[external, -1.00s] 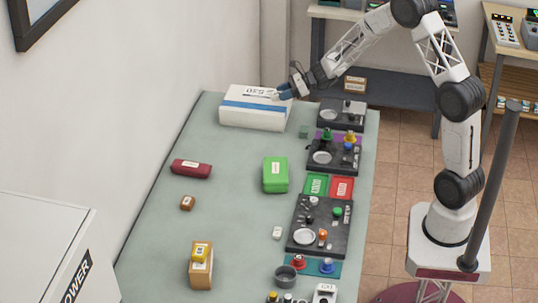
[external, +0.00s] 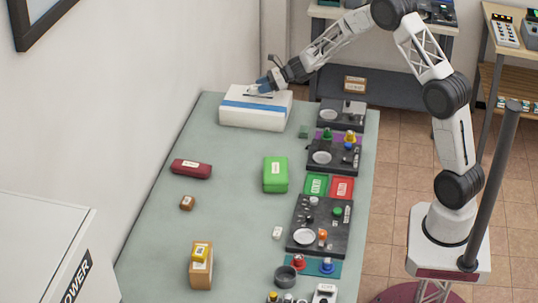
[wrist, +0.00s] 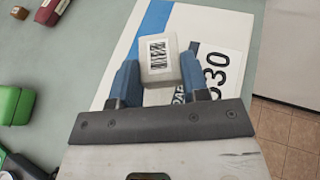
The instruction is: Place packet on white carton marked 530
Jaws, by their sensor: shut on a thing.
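The white carton (external: 240,115) with a blue stripe stands at the far end of the table. In the wrist view the carton (wrist: 118,80) shows a label reading 530 (wrist: 212,75), partly covered by my gripper. My gripper (wrist: 160,75) is shut on a small pale packet (wrist: 158,58) with a barcode label, held between its blue fingers. The packet is over the carton's top; I cannot tell whether it touches it. In the external view my gripper (external: 264,86) is at the carton's top, and the packet is too small to make out.
On the table (external: 235,215) are a green box (external: 275,175), a dark red case (external: 191,169), a small brown box (external: 187,203) and a tan box (external: 201,265). Black trays (external: 319,225) with small items line the right edge.

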